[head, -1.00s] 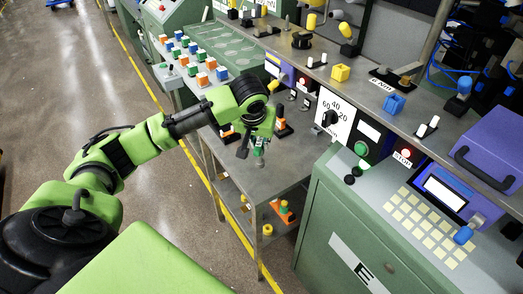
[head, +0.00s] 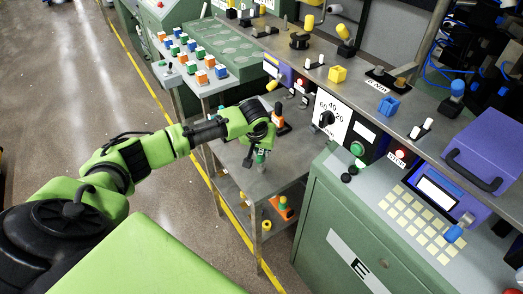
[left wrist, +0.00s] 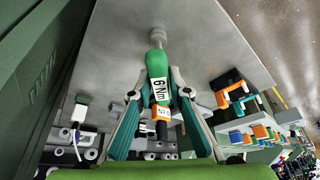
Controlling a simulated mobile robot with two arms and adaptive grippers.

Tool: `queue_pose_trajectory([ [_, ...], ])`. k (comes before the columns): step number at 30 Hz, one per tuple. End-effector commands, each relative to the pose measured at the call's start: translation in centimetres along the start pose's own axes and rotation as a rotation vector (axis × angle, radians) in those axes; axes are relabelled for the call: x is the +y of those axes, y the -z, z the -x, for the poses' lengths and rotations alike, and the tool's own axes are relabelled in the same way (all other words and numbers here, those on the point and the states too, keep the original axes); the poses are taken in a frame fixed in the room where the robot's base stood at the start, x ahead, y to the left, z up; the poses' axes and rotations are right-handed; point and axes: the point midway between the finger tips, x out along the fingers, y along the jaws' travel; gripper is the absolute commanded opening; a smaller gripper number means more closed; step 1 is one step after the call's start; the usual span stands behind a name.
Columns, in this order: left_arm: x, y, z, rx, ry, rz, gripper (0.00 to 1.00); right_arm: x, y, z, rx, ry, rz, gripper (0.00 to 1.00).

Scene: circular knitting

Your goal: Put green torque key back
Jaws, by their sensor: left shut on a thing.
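The green torque key (left wrist: 156,66), marked "6 Nm", is between the fingers of my left gripper (left wrist: 158,92) in the left wrist view. The gripper is shut on it. An orange part (left wrist: 161,113) lies in line behind the label, and a grey metal end points away over the table. In the head view my left gripper (head: 258,151) is above the grey table (head: 232,158), with a little of the green key (head: 261,157) showing below it. Whether the key's tip touches the table I cannot tell. My right gripper is not in view.
An orange and black tool (head: 279,120) stands on the table just beyond my gripper. A green cabinet (head: 345,215) is at the right, and a lower shelf (head: 238,190) holds small yellow and orange items. A block board (head: 195,62) stands farther back.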

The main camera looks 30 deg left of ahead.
Motion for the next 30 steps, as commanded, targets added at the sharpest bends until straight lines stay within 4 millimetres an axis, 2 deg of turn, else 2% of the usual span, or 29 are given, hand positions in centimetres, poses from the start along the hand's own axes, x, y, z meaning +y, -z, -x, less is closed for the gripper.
queue_pose_trajectory([
  [2, 0.0, -0.1, -0.2, 0.000, 0.000, 0.000, 0.00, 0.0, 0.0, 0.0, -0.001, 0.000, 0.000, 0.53],
  [3, 0.0, -0.1, -0.3, -0.001, 0.000, 0.000, 0.20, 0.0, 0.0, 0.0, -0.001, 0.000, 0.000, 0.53],
  [5, 0.0, -0.1, -0.2, -0.001, 0.000, 0.000, 0.34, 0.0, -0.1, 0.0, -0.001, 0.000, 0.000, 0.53],
  [14, 0.0, -0.1, -0.2, 0.000, 0.000, 0.000, 0.34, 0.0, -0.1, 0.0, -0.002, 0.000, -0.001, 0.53],
  [19, 0.0, 0.1, 0.7, 0.001, -0.001, 0.000, 0.34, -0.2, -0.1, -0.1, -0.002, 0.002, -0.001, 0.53],
  [23, 0.0, 0.1, 2.9, 0.003, -0.002, -0.002, 0.34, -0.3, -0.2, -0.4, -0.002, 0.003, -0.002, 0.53],
  [30, 0.1, 0.1, 8.2, 0.004, -0.002, -0.001, 0.34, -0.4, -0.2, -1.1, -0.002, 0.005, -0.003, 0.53],
])
